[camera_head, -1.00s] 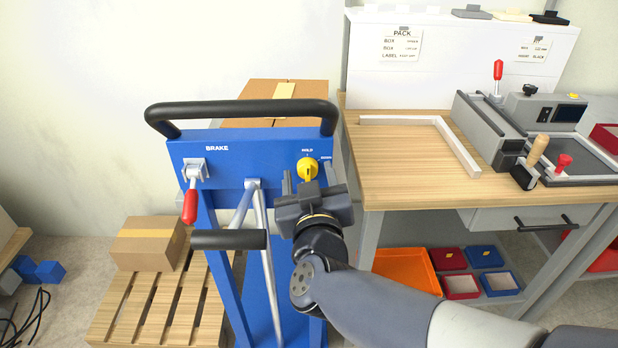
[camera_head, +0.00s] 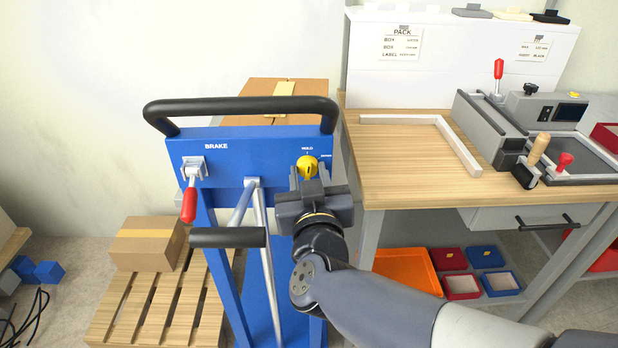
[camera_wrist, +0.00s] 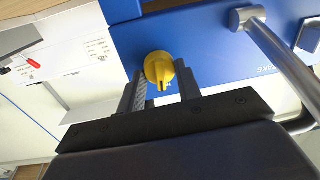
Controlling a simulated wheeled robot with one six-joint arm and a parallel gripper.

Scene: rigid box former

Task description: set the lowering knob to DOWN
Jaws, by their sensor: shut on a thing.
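The yellow lowering knob (camera_head: 307,166) is on the right of the blue lift's panel (camera_head: 235,150). The HOLD label (camera_head: 307,148) is above it and the DOWN label (camera_head: 326,156) is to its upper right. My gripper (camera_head: 310,179) is at the panel, shut on the knob. In the wrist view the knob (camera_wrist: 158,68) sits between the two fingers of my gripper (camera_wrist: 161,82). Its dark mark points down in that view, which fits pointing up towards HOLD. The gripper hides part of the panel below the knob.
A black handlebar (camera_head: 240,106) runs above the panel. The red-tipped brake lever (camera_head: 189,204) hangs at the left, and a black grip (camera_head: 228,237) sticks out lower down. A wooden workbench (camera_head: 405,180) stands close at the right.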

